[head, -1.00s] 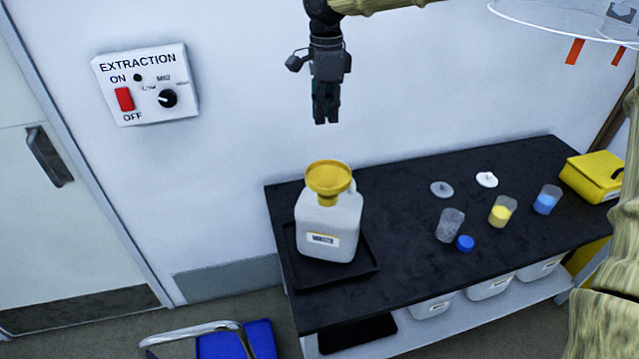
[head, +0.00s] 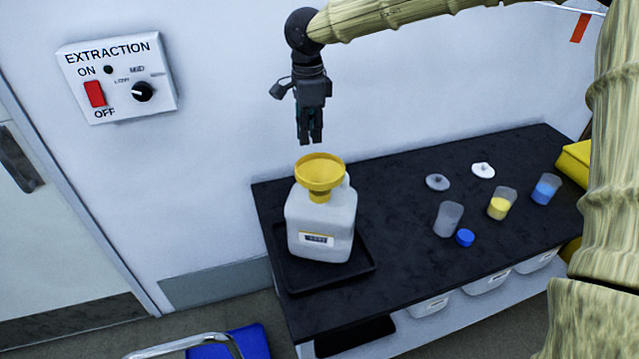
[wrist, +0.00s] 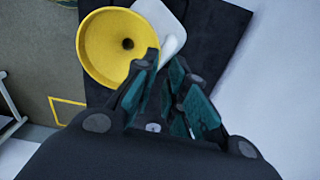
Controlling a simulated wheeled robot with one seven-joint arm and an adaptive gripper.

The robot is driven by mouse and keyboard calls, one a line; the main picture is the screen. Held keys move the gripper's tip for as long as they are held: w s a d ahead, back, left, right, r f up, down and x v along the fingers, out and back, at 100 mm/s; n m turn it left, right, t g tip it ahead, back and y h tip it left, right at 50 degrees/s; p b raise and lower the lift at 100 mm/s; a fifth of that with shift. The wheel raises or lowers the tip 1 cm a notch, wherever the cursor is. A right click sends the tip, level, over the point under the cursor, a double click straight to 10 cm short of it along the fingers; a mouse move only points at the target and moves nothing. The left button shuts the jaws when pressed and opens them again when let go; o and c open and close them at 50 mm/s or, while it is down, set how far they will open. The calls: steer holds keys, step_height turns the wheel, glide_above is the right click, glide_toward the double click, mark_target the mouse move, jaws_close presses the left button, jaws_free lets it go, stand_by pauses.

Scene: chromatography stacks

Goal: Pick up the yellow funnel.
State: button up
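The yellow funnel (head: 320,173) sits upright in the neck of a white plastic jug (head: 320,222) with a label, on a black tray (head: 288,275). My gripper (head: 309,141) hangs fingers-down just above the funnel's back rim, apart from it, and looks empty. In the wrist view, the funnel (wrist: 105,45) shows its open bowl and dark centre hole left of the fingertips (wrist: 165,62). The fingers stand a little apart there. The jug's handle (wrist: 170,44) shows just beyond them. The funnel's stem is hidden inside the jug.
Right of the tray on the black bench (head: 400,255) are a clear cup (head: 448,219), a blue cap (head: 465,238), cups with yellow (head: 500,206) and blue (head: 545,190) contents, and two lids. The wall is close behind my gripper. A blue chair (head: 243,342) stands in front.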

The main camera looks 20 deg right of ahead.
mark_target(314, 154)
steer(key=shift+s+d+f+p, duration=0.15)
steer(key=shift+f+p, duration=0.15)
steer(key=shift+f, duration=0.65)
steer(key=shift+w+d+f+p, duration=0.1)
steer(key=shift+d+f+p, duration=0.2)
steer(key=shift+f, duration=0.6)
steer(key=shift+s+d+f+p, duration=0.1)
steer(key=shift+f+p, duration=0.25)
steer(key=shift+f, duration=0.6)
jaws_close()
steer(key=shift+r, duration=0.15)
